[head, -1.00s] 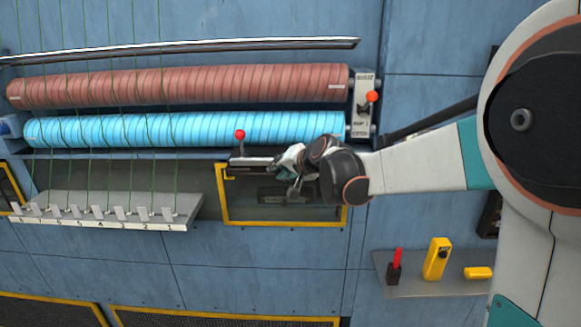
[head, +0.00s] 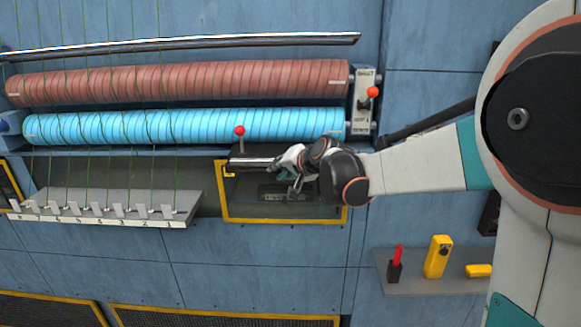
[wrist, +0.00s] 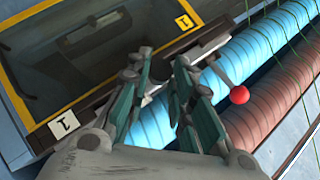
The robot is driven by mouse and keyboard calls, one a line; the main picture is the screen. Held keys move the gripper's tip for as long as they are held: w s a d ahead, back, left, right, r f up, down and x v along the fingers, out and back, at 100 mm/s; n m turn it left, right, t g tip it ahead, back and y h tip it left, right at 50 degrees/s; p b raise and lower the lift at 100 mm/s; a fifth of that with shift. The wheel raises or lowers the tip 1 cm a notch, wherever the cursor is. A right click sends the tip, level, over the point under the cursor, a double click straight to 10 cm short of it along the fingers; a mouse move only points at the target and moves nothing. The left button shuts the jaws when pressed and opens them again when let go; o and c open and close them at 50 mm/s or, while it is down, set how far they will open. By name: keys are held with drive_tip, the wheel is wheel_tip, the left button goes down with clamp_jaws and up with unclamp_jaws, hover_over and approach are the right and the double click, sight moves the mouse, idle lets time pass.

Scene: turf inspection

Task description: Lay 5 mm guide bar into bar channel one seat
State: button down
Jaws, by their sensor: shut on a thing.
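My gripper (head: 285,166) is at the top edge of the yellow-framed opening in the head view. In the wrist view its two fingers (wrist: 162,68) come down over a slim metallic bar, which I take for the guide bar (wrist: 211,44). The gripper is shut on it, and the fingers hide its middle.
A red-knobbed lever (head: 240,134) stands close beside the gripper, also in the wrist view (wrist: 239,95). Blue (head: 190,127) and red-brown (head: 180,82) rollers lie behind. Green threads hang at left over a numbered ledge (head: 100,217). A shelf (head: 430,290) at lower right holds small tools.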

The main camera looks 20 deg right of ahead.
drive_tip(key=shift+f, duration=0.25)
drive_tip(key=c, duration=1.3)
unclamp_jaws()
drive_tip(key=shift+c, duration=0.2)
drive_tip(key=v, duration=1.2)
drive_tip(key=shift+s, duration=0.15)
